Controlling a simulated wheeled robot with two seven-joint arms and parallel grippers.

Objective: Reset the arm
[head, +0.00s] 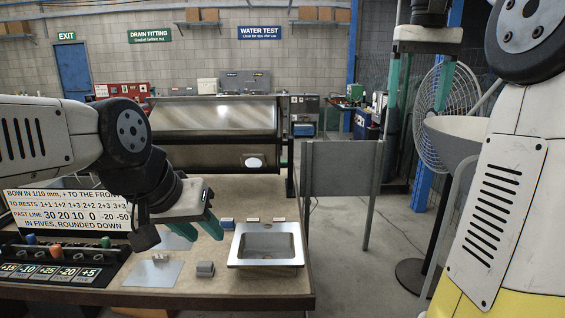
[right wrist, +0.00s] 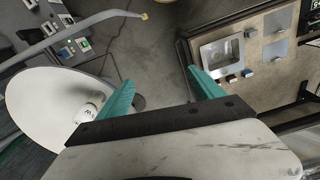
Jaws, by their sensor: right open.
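My left arm comes in from the left in the head view. Its gripper (head: 205,236) points down over the bench, left of the steel sink (head: 238,246), with a gap between its teal fingers and nothing seen between them. My right arm is raised at the right of the head view. Its gripper (head: 416,108) hangs high in front of the fan, its teal fingers wide apart and empty. In the right wrist view, the right gripper (right wrist: 160,77) is open above the floor, with the sink (right wrist: 222,52) beyond its right finger.
The bench (head: 245,294) holds a grey block (head: 205,269), flat metal plates (head: 153,274), a number sign (head: 65,211) and a tray of labelled pegs (head: 55,262). A grey panel (head: 342,168) stands right of the bench. A fan (head: 450,92) and a white bowl (right wrist: 50,105) are near my right arm.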

